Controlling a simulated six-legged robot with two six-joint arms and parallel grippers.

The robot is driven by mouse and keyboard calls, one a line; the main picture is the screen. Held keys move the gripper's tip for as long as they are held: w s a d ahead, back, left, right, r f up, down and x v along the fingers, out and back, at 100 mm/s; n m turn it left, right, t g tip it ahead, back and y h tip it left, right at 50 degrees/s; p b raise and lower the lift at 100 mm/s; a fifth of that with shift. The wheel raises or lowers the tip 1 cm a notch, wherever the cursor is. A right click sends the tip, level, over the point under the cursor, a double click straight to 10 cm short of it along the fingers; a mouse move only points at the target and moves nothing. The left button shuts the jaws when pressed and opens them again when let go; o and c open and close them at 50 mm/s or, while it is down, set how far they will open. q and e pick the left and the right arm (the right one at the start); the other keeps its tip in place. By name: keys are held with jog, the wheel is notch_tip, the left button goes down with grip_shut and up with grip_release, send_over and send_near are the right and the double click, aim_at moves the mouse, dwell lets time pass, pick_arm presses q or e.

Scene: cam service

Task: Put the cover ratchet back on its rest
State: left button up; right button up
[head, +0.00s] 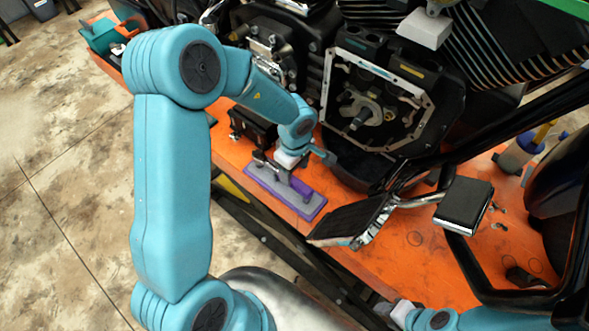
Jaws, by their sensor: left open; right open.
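A purple rest with a grey inlay (258,187) lies on the orange bench, left of the black footboard. The cover ratchet (300,187), with a purple handle, appears to lie on the rest. Its other end is partly hidden by my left gripper. My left gripper (278,168) is open, directly over or at the rest; I cannot tell whether its fingers touch the ratchet. My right gripper (389,308) is low at the bottom edge, far from the rest, small and partly cut off.
The motorcycle engine with its open cover housing (376,103) stands just behind the rest. A footboard (350,219) and a black pedal (464,205) jut out to the right. A teal bin (100,37) is at the back left. The orange bench (405,262) is partly clear in front.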

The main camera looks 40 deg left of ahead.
pick_arm(q)
jog(key=shift+r, duration=0.95)
jog(key=shift+r, duration=0.1)
